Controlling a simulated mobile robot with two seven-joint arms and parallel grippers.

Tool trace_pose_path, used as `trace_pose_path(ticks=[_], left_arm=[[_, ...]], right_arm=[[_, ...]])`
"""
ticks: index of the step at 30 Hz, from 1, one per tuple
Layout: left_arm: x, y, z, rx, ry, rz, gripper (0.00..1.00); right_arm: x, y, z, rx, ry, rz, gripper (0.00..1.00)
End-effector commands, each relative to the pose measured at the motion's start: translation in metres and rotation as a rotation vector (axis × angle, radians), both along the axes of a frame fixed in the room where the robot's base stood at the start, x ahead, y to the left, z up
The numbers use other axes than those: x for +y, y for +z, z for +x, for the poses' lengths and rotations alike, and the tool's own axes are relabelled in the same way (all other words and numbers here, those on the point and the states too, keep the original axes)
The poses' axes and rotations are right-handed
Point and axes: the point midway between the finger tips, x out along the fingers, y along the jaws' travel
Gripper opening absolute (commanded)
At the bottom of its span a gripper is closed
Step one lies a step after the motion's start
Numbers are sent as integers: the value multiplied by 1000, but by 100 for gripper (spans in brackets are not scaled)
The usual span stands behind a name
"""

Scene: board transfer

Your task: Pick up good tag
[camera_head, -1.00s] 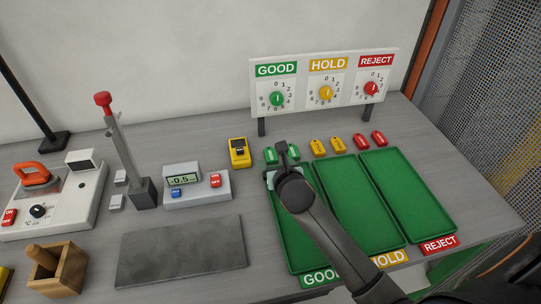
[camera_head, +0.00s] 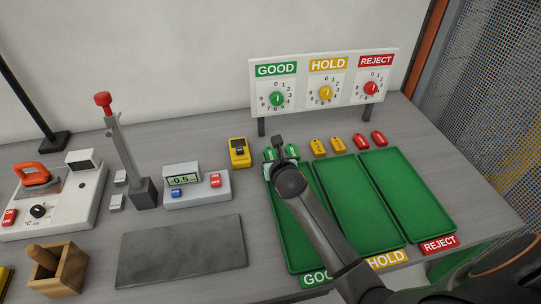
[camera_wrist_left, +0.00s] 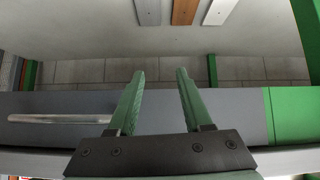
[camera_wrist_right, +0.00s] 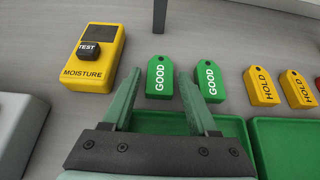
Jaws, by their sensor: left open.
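Two green good tags (camera_wrist_right: 159,77) (camera_wrist_right: 209,81) lie side by side on the table in the right wrist view. In the head view the tags (camera_head: 268,154) (camera_head: 292,151) show partly behind my right gripper. My right gripper (camera_wrist_right: 160,75) is open and empty. Its fingertips point at the left good tag, one on either side of it in the picture; I cannot tell the height between them. My left gripper (camera_wrist_left: 160,71) is open and empty in the left wrist view, away from the tags, and is not in the head view.
A yellow moisture tester (camera_wrist_right: 95,58) stands left of the tags. Yellow hold tags (camera_wrist_right: 262,86) and red reject tags (camera_head: 370,140) lie to the right. Green trays (camera_head: 358,210) lie in front. The dial board (camera_head: 325,85) stands behind on legs.

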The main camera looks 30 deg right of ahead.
Motion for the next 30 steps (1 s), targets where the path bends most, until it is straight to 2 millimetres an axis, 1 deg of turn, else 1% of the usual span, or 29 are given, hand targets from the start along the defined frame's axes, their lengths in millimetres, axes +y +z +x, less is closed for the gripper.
trace_pose_path(ticks=[1,2,15,25,30], left_arm=[[0,0,0,0,0,0,50],[0,0,0,0,0,0,50],[0,0,0,-1,0,0,50],[0,0,1,-1,0,0,50],[0,-1,1,-1,0,0,50]], right_arm=[[0,0,0,0,0,0,53],[0,0,0,0,0,0,49],[0,0,0,0,0,-1,0],[0,1,0,-1,0,-1,0],[-1,8,0,-2,0,-3,0]])
